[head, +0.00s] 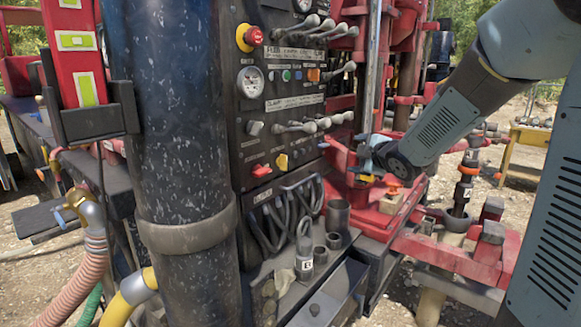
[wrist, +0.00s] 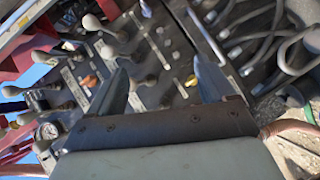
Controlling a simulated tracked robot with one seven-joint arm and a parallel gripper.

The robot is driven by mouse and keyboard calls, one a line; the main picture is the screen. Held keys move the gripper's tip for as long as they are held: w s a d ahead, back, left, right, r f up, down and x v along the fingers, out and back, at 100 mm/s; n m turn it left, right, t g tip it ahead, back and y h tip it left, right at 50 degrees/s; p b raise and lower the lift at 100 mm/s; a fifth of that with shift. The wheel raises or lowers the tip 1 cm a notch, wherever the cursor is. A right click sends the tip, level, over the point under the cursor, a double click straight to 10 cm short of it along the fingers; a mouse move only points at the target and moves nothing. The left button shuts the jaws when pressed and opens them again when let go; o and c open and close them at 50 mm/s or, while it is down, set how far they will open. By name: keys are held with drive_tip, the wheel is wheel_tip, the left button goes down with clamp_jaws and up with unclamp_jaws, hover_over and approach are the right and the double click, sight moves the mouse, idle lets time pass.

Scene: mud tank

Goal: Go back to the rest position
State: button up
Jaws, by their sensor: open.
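My gripper (wrist: 162,82) is open in the wrist view, its two blue-grey fingers apart with nothing held between them. Beyond the fingers, the panel's levers and knobs show tilted. In the head view my arm comes in from the right, and my gripper (head: 368,156) is in front of the red machinery, just right of the black control panel (head: 262,135). The fingers are small there and partly hidden by the wrist.
A thick dark pipe (head: 172,130) stands left of the panel. Below the panel, a grey shelf holds metal cups (head: 337,215) and a labelled weight (head: 304,262), above an open drawer (head: 325,295). Red beams (head: 455,258) lie at lower right. Hoses (head: 85,262) hang at lower left.

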drive_tip(key=s+d+r+m+g+h, duration=0.1)
drive_tip(key=s+d+m+g+h, duration=0.15)
drive_tip(key=s+m, duration=0.4)
drive_tip(key=s+d+r+m+g+h, duration=0.1)
drive_tip(key=s+d+m+h, duration=0.25)
drive_tip(key=s, duration=0.55)
drive_tip(key=s+a+f+m+g, duration=0.1)
drive_tip(key=s+m+g, duration=0.1)
drive_tip(key=s, duration=0.7)
drive_tip(key=s+f+m+g+y, duration=0.1)
drive_tip(key=s+m+g, duration=0.2)
drive_tip(key=s, duration=0.6)
drive_tip(key=m, duration=0.2)
drive_tip(key=shift+s+a+f+m+y, duration=0.3)
drive_tip(key=shift+a+f, duration=0.1)
